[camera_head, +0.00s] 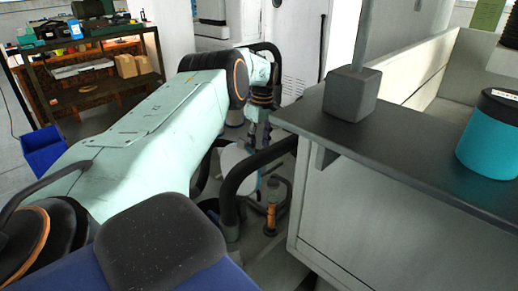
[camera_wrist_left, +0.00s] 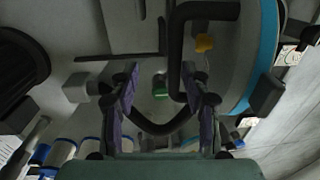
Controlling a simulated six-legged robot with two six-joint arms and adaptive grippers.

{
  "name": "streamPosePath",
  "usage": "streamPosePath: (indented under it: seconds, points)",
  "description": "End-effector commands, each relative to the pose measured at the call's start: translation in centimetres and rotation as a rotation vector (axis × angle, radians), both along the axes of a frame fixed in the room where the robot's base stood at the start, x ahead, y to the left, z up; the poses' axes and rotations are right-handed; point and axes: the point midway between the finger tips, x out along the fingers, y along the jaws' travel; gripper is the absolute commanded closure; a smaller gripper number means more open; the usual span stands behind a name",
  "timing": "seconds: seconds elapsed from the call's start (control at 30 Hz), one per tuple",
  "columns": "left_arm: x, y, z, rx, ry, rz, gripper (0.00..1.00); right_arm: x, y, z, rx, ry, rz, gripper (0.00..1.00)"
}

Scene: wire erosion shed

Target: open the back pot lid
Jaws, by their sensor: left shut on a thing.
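My left gripper (camera_head: 259,135) reaches down beside the dark counter in the head view. In the left wrist view its purple-padded fingers (camera_wrist_left: 161,68) stand apart around a black curved bar (camera_wrist_left: 163,128), and it is shut on that bar. I cannot tell whether the bar is a lid handle. A pale round surface (camera_head: 232,158) lies below the gripper, partly hidden by black tubes. A large grey round part with a blue rim (camera_wrist_left: 264,45) shows in the left wrist view. No lid is clearly recognisable as the back pot lid. My right gripper is not in view.
The dark counter (camera_head: 420,190) stands close right of the gripper, carrying a grey block (camera_head: 351,93) and a teal tub with a black lid (camera_head: 489,140). Black curved tubes (camera_head: 233,185) and an amber bottle (camera_head: 271,210) crowd the space below. A shelf (camera_head: 100,92) stands far left.

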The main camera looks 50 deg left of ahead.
Motion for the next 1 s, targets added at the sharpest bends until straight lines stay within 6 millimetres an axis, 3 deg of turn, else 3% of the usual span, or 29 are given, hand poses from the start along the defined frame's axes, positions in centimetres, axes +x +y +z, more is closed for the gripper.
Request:
streamPosePath:
  seconds: [0.03, 0.1, 0.4, 0.6, 1.0]
  points:
    - [0.9, 0.0, 2.1, 0.007, -0.030, -0.001, 0.63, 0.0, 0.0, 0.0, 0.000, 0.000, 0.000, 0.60]
    - [0.9, 0.0, 3.5, 0.005, -0.026, 0.000, 0.63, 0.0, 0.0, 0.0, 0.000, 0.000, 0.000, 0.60]
    - [0.9, 0.0, 8.3, 0.003, -0.012, 0.000, 0.63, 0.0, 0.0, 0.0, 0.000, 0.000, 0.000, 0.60]
    - [0.9, 0.0, 9.5, 0.001, -0.009, -0.001, 0.63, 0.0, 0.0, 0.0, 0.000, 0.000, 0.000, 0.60]
    - [0.8, 0.0, 9.5, 0.000, -0.006, -0.001, 0.63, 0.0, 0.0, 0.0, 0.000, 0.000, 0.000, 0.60]
